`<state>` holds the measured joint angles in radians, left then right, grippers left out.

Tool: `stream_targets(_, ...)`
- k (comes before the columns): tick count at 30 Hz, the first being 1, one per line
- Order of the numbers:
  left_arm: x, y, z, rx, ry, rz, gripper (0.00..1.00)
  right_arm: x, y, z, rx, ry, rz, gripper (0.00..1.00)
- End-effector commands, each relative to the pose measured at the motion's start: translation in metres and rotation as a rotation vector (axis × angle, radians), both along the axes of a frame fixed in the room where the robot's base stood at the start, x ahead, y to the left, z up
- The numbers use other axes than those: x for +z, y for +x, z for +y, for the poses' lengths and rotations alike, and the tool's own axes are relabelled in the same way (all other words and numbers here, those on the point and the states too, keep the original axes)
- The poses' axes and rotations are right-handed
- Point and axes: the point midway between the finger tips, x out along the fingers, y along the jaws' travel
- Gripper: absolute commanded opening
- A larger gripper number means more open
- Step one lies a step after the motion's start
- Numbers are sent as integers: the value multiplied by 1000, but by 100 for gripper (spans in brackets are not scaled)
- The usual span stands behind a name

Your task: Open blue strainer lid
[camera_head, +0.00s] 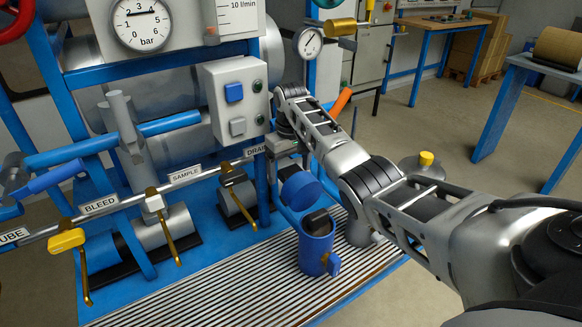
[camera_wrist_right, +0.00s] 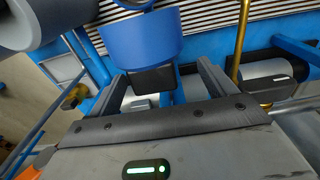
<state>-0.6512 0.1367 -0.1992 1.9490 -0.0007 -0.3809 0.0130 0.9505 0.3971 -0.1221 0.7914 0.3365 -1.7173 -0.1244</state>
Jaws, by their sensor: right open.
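The blue strainer body (camera_head: 316,250) stands upright on the slatted grating, with a dark shape at its top and a blue handle on its side. The round blue strainer lid (camera_head: 300,190) is tilted up behind and above the body, apart from its mouth in the picture. The lid also shows large in the right wrist view (camera_wrist_right: 125,42), with a dark block (camera_wrist_right: 154,80) against it. My right gripper (camera_head: 285,152) is above the lid. Its fingers (camera_wrist_right: 160,78) are open on either side of the dark block; contact cannot be told. My left gripper is not in view.
A grey control box (camera_head: 236,100) and blue frame posts stand close to the gripper. A pipe with brass-handled valves (camera_head: 235,190) runs left. A yellow-capped grey part (camera_head: 425,162) is behind my right arm. The grating (camera_head: 230,290) in front is clear.

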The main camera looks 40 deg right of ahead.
Motion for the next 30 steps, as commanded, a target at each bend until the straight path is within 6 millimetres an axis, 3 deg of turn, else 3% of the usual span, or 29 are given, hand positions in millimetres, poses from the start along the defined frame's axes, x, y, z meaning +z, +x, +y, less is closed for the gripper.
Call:
stream_targets(6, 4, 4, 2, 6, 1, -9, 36, 28, -18, 15, 5, 3, -5, 81)
stream_targets(17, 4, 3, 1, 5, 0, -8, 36, 54, -60, 40, 2, -9, -10, 81)
stream_targets(30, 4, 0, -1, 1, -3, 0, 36, 68, -92, 65, 1, 1, 0, 81)
